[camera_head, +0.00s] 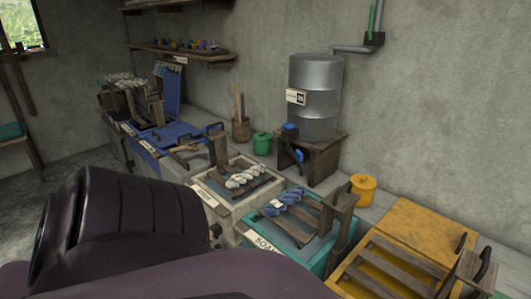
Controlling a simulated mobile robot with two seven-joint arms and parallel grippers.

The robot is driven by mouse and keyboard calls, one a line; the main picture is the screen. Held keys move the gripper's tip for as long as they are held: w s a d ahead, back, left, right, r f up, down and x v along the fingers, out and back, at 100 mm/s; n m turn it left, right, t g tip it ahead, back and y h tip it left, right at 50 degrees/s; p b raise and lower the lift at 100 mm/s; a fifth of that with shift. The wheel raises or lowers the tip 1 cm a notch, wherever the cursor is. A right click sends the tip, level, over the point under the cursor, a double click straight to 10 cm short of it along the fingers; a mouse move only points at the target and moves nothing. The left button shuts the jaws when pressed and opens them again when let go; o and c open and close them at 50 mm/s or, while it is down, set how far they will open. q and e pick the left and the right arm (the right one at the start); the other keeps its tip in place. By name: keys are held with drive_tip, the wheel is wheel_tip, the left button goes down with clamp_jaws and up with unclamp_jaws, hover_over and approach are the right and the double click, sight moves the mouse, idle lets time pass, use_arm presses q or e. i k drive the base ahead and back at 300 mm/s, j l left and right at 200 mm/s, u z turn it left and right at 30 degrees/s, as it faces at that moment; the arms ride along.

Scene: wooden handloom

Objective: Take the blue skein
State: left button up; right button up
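A twisted blue skein (285,201) lies on the wooden slats of a teal vat (313,262), right of the picture's middle. The vat's label begins with "SOA"; the rest is hidden by a dark purple part of my own body.
A white skein (243,178) lies on a pale vat to the left. A yellow vat (395,262) stands to the right. Behind are a metal drum (316,95) on a wooden stand, a yellow pot (363,187) and a green pot (262,143). The wall closes the back.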

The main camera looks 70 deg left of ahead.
sight(273, 208)
drive_tip(key=u, duration=2)
drive_tip(key=i+j+z, duration=0.1)
drive_tip(key=j, duration=0.35)
drive_tip(key=i+j+z, duration=0.15)
drive_tip(key=j, duration=0.35)
drive_tip(key=i+j+z, duration=0.1)
drive_tip(key=i+j, duration=0.2)
drive_tip(key=j, duration=0.25)
drive_tip(key=i+j+z, duration=0.1)
drive_tip(key=j, duration=0.4)
drive_tip(key=i+j+z, duration=0.1)
drive_tip(key=j, duration=0.45)
drive_tip(key=i+j+z, duration=0.15)
drive_tip(key=j, duration=0.35)
drive_tip(key=j+z, duration=0.1)
drive_tip(key=j, duration=0.45)
